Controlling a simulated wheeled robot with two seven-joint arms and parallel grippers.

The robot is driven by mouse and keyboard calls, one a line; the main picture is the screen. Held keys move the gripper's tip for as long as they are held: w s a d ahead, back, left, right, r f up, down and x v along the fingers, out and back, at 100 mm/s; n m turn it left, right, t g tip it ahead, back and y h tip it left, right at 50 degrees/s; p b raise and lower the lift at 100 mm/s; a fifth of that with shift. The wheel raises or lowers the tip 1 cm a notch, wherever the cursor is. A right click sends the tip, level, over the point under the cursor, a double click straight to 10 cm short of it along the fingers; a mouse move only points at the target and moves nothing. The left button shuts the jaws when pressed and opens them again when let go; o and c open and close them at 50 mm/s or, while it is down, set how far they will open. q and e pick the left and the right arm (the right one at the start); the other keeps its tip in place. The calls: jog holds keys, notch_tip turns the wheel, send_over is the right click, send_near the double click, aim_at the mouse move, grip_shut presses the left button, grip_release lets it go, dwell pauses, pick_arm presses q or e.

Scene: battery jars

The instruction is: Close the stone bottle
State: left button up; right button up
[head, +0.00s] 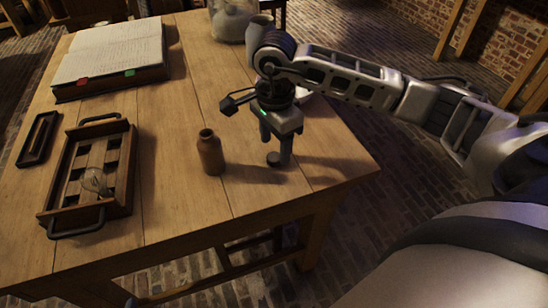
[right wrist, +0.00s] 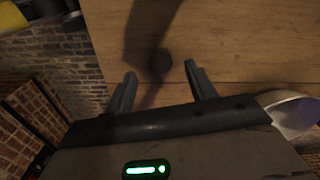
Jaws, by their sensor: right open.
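The brown stone bottle (head: 210,153) stands upright on the table, its mouth open and uncovered. A small dark round piece, looking like a stopper (head: 273,159), lies on the table to the right of the bottle. It also shows in the right wrist view (right wrist: 160,61), beyond and between the fingertips. My right gripper (head: 276,146) points down just above this piece, with its fingers apart and nothing between them. In the right wrist view my right gripper (right wrist: 160,78) has a clear gap between its fingers. My left gripper is not in view.
A wooden tray with handles (head: 125,180) holds a glass bulb (head: 95,181) at left. A small dark frame (head: 38,140) lies beside it. An open book (head: 115,50), a glass jar (head: 232,22) and a grey pot (head: 260,25) stand farther back. The table's right edge is near my gripper.

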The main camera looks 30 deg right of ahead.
aim_at(274, 156)
notch_tip(274, 156, down, 3)
jog(key=shift+a+f, duration=0.1)
jog(key=shift+f, duration=0.1)
jog(key=c, duration=1.1)
